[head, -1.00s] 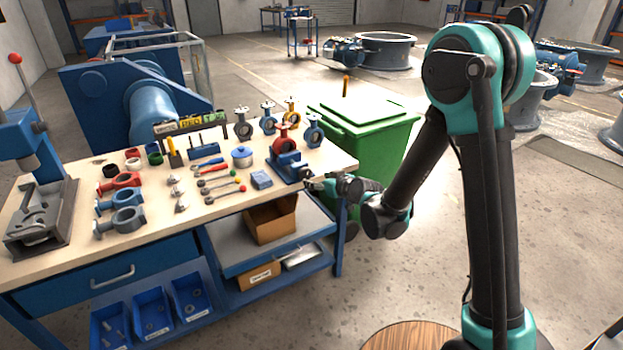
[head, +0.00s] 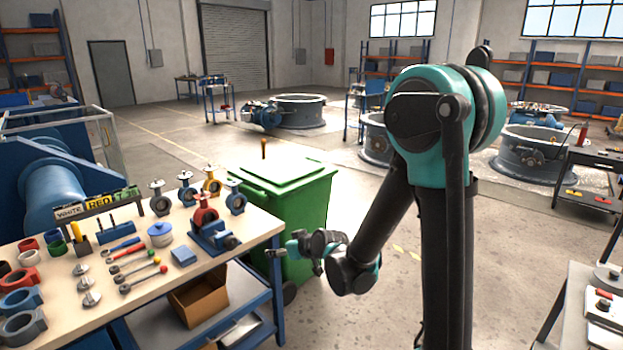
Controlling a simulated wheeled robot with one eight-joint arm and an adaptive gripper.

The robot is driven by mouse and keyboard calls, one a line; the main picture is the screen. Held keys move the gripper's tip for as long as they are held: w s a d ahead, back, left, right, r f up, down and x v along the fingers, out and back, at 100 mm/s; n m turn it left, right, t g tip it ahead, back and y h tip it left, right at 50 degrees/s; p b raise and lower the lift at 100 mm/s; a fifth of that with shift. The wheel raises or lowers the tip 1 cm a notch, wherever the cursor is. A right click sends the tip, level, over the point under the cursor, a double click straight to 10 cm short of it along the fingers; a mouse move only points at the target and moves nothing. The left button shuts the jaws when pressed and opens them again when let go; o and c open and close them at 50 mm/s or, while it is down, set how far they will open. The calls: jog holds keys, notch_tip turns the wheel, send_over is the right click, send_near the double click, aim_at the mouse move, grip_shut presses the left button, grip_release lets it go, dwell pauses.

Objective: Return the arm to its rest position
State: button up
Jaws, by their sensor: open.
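My arm (head: 447,210) stands on the right side of the head view, with its upper link upright and its forearm folded down to the left. My gripper (head: 274,252) is at the forearm's far end, open, small in the picture, and pointing left toward the bench corner. No object shows between its fingers. It appears just off the right edge of the workbench (head: 262,222), to the right of the blue vise (head: 222,240). A red valve body (head: 204,212) sits at the vise.
A green bin (head: 300,215) stands right behind my gripper. The bench holds several valve bodies, tools and a label rack (head: 97,202). A black cart (head: 590,180) and a grey table (head: 590,315) stand at right. Floor between bin and cart is largely open.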

jog(key=s+d+f+m+g+h, duration=0.1)
jog(key=s+d+m+h, duration=0.1)
jog(key=s+d, duration=0.4)
jog(key=s+d+f+m+g+h, duration=0.1)
jog(key=s+d, duration=0.6)
jog(key=d, duration=0.8)
jog(key=s+d+f+m+g+h, duration=0.2)
jog(key=s+d+m+h, duration=0.3)
jog(key=d, duration=0.6)
jog(key=shift+s+f, duration=0.35)
jog(key=shift+s, duration=0.85)
jog(key=shift+d, duration=0.1)
